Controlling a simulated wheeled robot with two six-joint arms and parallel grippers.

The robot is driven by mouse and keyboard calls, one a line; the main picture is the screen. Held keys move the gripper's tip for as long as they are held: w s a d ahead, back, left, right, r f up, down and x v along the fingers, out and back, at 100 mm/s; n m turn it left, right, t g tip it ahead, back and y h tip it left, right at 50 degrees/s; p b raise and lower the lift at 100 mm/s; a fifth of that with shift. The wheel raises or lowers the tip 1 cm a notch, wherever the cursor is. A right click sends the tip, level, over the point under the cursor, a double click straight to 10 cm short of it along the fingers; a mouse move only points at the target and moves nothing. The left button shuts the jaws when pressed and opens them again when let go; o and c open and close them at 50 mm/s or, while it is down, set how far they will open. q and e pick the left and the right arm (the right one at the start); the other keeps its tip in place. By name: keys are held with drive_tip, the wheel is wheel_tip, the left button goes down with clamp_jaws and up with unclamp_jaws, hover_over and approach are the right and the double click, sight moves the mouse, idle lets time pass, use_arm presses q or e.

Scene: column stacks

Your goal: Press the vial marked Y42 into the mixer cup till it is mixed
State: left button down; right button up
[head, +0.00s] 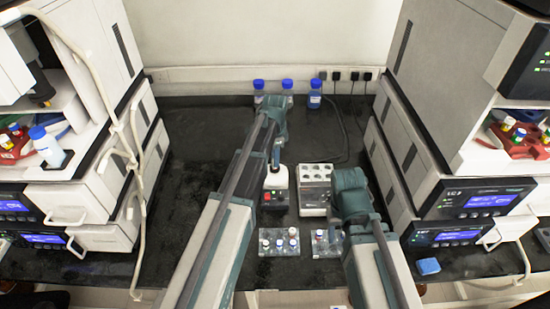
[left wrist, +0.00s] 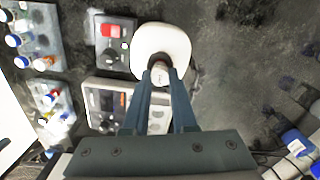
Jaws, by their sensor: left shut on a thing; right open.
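My left gripper (left wrist: 160,82) is shut on a small vial (left wrist: 159,73) with a pale top and a dark reddish part. The mark on it is too small to read. The white round mixer cup (left wrist: 160,48) lies directly beyond the vial in the left wrist view; I cannot tell whether the vial touches it. In the head view the cup (head: 276,179) stands on the dark mixer (head: 274,200), just below my left gripper (head: 276,163). The mixer has a red switch. My right gripper (head: 334,222) is open near the right vial rack, partly hidden by its own arm.
Two clear racks, left (head: 279,242) and right (head: 322,243), hold small vials in front. Blue-capped bottles (head: 287,87) stand at the back. Instrument stacks flank both sides. The bench left of the mixer is clear.

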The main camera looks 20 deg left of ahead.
use_arm(q)
drive_tip(key=shift+f+b, duration=0.3)
drive_tip(key=shift+r, duration=0.1)
idle(3.1)
wheel_tip(320, 180, up, 6)
drive_tip(key=p, duration=0.6)
idle(0.5)
